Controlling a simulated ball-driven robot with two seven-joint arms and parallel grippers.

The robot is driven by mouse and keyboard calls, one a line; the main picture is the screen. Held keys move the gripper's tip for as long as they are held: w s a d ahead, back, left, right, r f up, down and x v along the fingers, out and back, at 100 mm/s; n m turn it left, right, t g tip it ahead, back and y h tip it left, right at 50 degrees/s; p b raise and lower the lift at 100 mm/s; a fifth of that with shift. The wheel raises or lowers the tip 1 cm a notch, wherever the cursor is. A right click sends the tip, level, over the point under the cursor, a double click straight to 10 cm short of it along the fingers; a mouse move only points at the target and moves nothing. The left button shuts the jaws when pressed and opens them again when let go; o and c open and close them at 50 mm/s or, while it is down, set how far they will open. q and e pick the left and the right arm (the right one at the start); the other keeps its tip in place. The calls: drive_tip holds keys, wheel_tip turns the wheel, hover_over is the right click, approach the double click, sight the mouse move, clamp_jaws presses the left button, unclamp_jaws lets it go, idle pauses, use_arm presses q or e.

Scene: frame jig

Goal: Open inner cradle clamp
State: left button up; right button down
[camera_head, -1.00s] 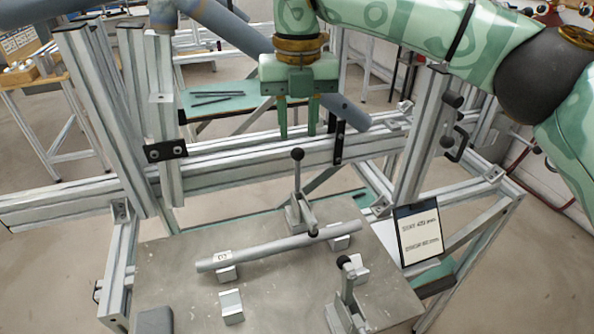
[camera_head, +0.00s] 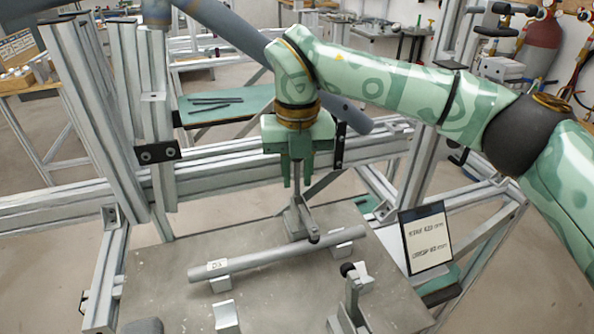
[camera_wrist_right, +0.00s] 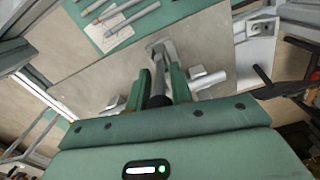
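The inner cradle clamp (camera_head: 299,222) stands on the grey plate, behind the far end of the tube (camera_head: 262,258), with its lever upright. My right gripper (camera_head: 298,183) is lowered over the top of that lever, hiding its black knob. In the right wrist view, the dark handle (camera_wrist_right: 158,88) lies between the two green fingers of my right gripper (camera_wrist_right: 160,78). I cannot tell whether the fingers press on it. A second clamp with a black knob (camera_head: 347,269) stands nearer, its lever also upright. My left gripper is not in view.
The tube, with a white label, rests across cradle blocks on the plate (camera_head: 170,285). A loose-looking block (camera_head: 226,316) sits in front. A sign board (camera_head: 425,238) stands at the right. Aluminium frame beams (camera_head: 225,172) run close behind my right gripper.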

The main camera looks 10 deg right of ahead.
drive_tip(key=shift+w+a+f+g+h+p, duration=0.15)
drive_tip(key=shift+w+g+h+p, duration=0.15)
drive_tip(key=shift+w+g+p, duration=0.6)
drive_tip(key=shift+g, duration=0.5)
